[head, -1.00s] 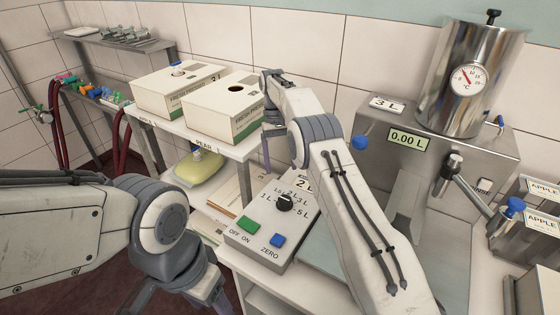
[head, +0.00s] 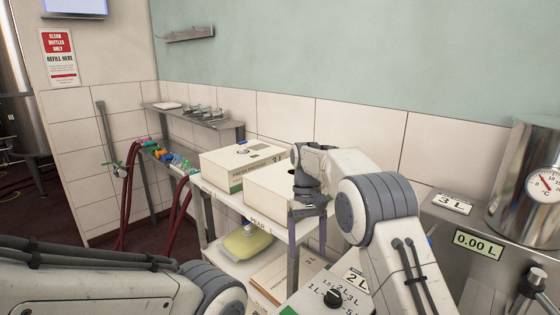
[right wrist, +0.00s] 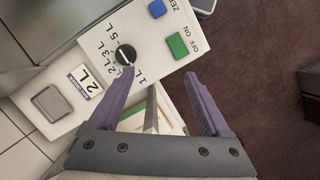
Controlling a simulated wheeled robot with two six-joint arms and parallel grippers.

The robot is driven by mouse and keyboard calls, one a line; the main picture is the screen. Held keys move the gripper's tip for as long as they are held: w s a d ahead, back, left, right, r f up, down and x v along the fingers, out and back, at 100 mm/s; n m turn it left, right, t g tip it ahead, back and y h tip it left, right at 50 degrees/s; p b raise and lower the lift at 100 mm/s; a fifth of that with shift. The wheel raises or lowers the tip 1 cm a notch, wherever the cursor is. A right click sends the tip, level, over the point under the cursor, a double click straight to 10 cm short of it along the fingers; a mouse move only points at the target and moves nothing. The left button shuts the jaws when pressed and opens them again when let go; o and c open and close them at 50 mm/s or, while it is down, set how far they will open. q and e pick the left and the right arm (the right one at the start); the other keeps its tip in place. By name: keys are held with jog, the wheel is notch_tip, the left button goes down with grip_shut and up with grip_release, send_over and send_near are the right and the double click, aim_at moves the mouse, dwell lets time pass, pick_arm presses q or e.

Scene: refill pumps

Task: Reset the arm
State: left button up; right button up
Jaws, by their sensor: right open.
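My right gripper (head: 307,212) hangs pointing down in front of the box at the PEAR place of the shelf. In the right wrist view its two purple fingers (right wrist: 160,105) are spread apart with nothing between them. Beyond them is the control box (right wrist: 125,65) with a black dial, a green button and a blue button. In the head view the control box (head: 325,290) is partly hidden by my right arm and the bottom edge. My left arm comes in at the lower left; its gripper is out of the picture.
Two white cartons (head: 240,158) stand on the shelf (head: 225,212), with a yellow bag (head: 246,243) below. A steel machine with a 0.00 L display (head: 478,244) and a tank (head: 530,195) stand at the right. Red hoses (head: 180,215) hang at the left.

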jog(key=s+a+r+n+t, duration=0.1)
jog(key=s+a+r, duration=0.15)
jog(key=s, duration=0.25)
jog(key=s+a+r+n, duration=0.1)
jog(key=s+a+r, duration=0.15)
jog(key=s, duration=0.25)
jog(key=s+d+f+n+t, duration=0.1)
jog(key=s+f, duration=0.1)
jog(key=s, duration=1)
jog(key=s+d+f+n+t+y, duration=0.1)
jog(key=s+f+n, duration=0.1)
jog(key=s, duration=1)
jog(key=shift+s+f, duration=0.2)
jog(key=shift+f, duration=0.35)
